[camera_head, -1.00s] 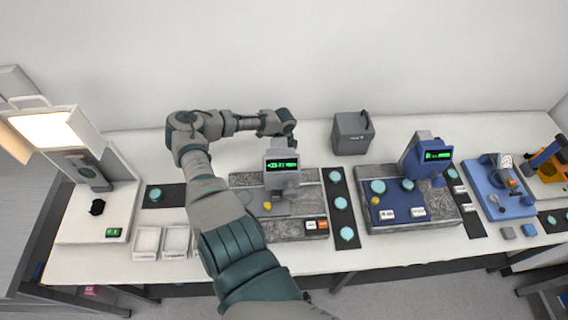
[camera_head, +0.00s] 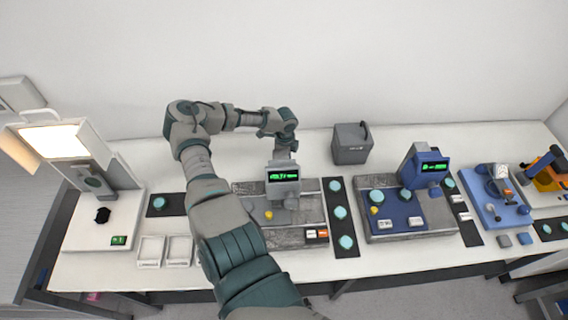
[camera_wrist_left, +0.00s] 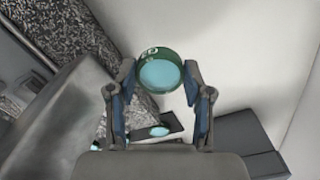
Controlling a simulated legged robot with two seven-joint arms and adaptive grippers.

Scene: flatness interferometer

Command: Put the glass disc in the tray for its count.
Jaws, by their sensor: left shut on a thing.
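My left gripper (camera_wrist_left: 160,68) is shut on a round, clear teal glass disc (camera_wrist_left: 160,76), held between its two fingertips in the left wrist view. In the head view my left gripper (camera_head: 283,152) is behind the grey instrument with a green display (camera_head: 283,175), which hides its fingertips and the held disc. My right gripper is not in view.
Other teal discs lie on a dark strip (camera_head: 340,213) right of the instrument and on a dark mat (camera_head: 159,203) at left. A lit-screen device (camera_head: 60,142) stands far left. A grey box (camera_head: 352,145) is behind; a blue instrument (camera_head: 420,165) stands right.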

